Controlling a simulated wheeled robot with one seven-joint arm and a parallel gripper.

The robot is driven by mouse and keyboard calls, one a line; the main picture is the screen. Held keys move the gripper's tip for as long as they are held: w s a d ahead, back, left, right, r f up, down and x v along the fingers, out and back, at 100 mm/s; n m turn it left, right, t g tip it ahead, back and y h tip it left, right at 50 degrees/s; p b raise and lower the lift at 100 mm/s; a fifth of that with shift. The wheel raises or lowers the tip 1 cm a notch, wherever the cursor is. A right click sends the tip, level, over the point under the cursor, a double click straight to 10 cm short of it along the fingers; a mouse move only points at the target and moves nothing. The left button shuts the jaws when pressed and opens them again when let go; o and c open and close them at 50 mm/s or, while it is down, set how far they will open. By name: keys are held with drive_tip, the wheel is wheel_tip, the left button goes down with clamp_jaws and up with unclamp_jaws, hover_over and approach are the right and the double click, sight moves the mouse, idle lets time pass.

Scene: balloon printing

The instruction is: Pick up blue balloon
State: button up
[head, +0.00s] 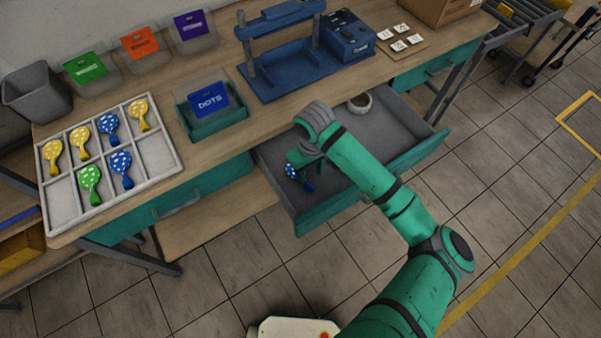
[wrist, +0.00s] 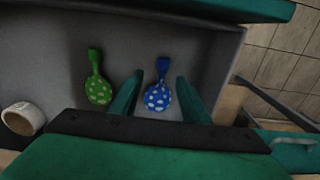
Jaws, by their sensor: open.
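A blue balloon with white dots (wrist: 157,97) lies in the open grey drawer, its neck pointing away in the wrist view. My gripper (wrist: 155,92) is open, with one green finger on each side of the balloon; I cannot tell whether the fingers touch it. In the head view, part of the blue balloon (head: 307,185) shows below my gripper (head: 299,171), which hides the rest. A green balloon with pale dots (wrist: 98,90) lies in the drawer to the left, apart from the fingers.
A white divided tray (head: 160,153) holds several dotted balloons. A DOTS bin (head: 212,120) and a blue press (head: 290,72) stand on the bench.

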drive_tip(key=shift+a+f, duration=0.15)
drive_tip(key=shift+f, duration=1.65)
drive_tip(key=shift+a+f, duration=0.15)
drive_tip(key=shift+f, duration=1.6)
drive_tip(key=c, duration=0.9)
